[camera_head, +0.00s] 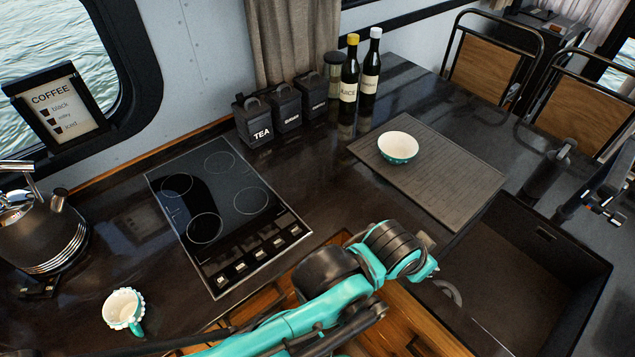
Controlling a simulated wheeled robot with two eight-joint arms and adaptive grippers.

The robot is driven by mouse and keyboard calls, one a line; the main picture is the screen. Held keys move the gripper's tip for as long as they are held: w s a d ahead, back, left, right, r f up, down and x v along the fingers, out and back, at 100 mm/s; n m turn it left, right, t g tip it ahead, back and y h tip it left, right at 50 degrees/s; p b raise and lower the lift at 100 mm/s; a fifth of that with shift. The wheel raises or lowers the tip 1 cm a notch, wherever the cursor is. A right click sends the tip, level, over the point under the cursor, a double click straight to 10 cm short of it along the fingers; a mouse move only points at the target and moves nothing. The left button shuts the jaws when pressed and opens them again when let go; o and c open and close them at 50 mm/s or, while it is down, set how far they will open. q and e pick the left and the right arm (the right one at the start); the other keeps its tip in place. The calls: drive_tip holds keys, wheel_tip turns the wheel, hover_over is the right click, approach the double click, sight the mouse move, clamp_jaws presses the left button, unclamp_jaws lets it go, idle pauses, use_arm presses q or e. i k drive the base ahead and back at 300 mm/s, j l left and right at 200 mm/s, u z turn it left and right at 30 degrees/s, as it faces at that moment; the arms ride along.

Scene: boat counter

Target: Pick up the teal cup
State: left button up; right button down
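The teal cup (123,309) stands on the dark counter at the lower left, with a pale inside, a scalloped rim and a teal handle toward the lower right. My teal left arm reaches in along the bottom, right of the cup, and bends at a black joint near the middle. The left gripper's fingers do not show. Dark jointed parts at the right edge may be my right gripper (603,200); they are far from the cup, and their finger state is unclear.
A dark kettle (42,234) stands behind and left of the cup. A cooktop (228,214) lies to its right. A teal bowl (400,151) sits on a grey mat (447,187). Two bottles (349,84) and several canisters (254,121) line the back. A sink (510,285) is at the lower right.

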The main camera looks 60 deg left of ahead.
sight(124, 308)
drive_tip(key=u, duration=3.85)
